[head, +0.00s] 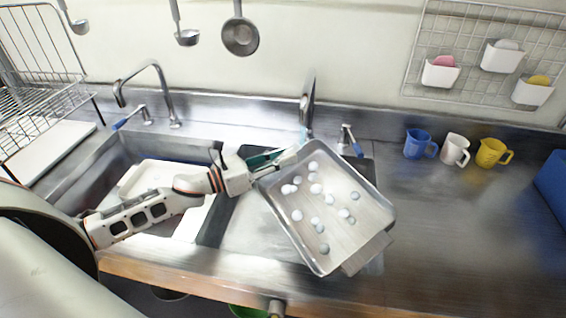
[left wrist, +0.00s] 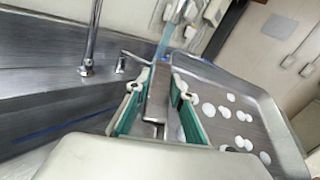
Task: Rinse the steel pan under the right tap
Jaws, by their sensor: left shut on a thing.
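The steel pan (head: 372,214) is a shallow rectangular tray with several white round suds spots inside. It is tilted over the right sink basin, its far left corner close under the right tap (head: 308,100). A thin bluish stream (head: 303,133) shows below the tap and near the pan's edge. My left gripper (head: 272,160) is shut on the pan's handle at its upper left end. In the left wrist view, the green-lined fingers (left wrist: 157,98) close around the steel handle, and the pan (left wrist: 225,84) extends to the right. My right gripper is not in view.
The left tap (head: 158,80) arches over the left basin, which holds a white board or tray (head: 150,172). Blue (head: 416,142), white (head: 454,149) and yellow (head: 490,152) mugs stand at the back right. The counter in front of them is clear.

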